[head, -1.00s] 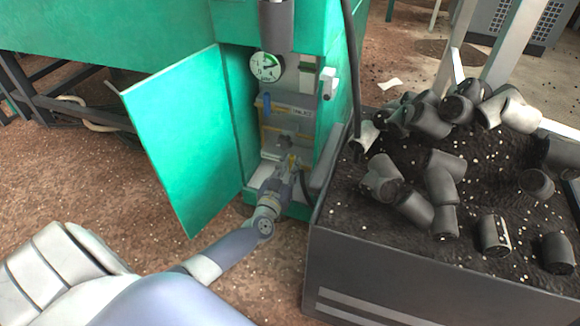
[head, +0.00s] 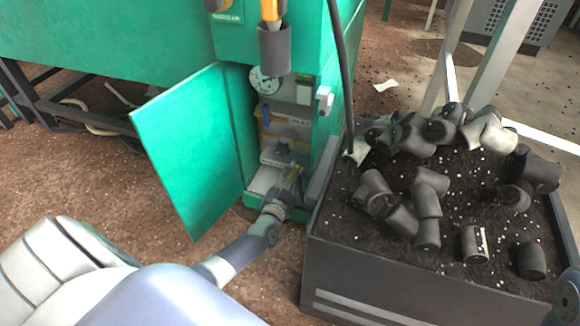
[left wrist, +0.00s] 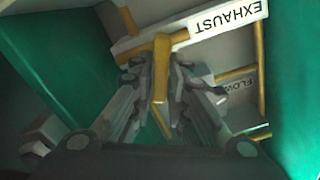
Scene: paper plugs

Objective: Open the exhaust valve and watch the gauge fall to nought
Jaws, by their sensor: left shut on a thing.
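The open green cabinet holds a round white gauge (head: 262,80); the grey cup hides part of its face, and I cannot read its needle. My left gripper (head: 291,181) reaches into the lower cabinet. In the left wrist view, its fingers (left wrist: 165,88) are shut on the yellow lever (left wrist: 160,68), below an upside-down EXHAUST label (left wrist: 228,17). The lever also shows small in the head view (head: 294,172). A blue handle (head: 264,114) sits below the gauge. My right gripper is not in view.
The green door (head: 190,150) stands open at left. A grey cup (head: 274,48) with a yellow-handled tool hangs above the gauge. A dark bin (head: 400,283) with several grey plugs (head: 425,205) stands close on the right. A black hose (head: 341,80) hangs between.

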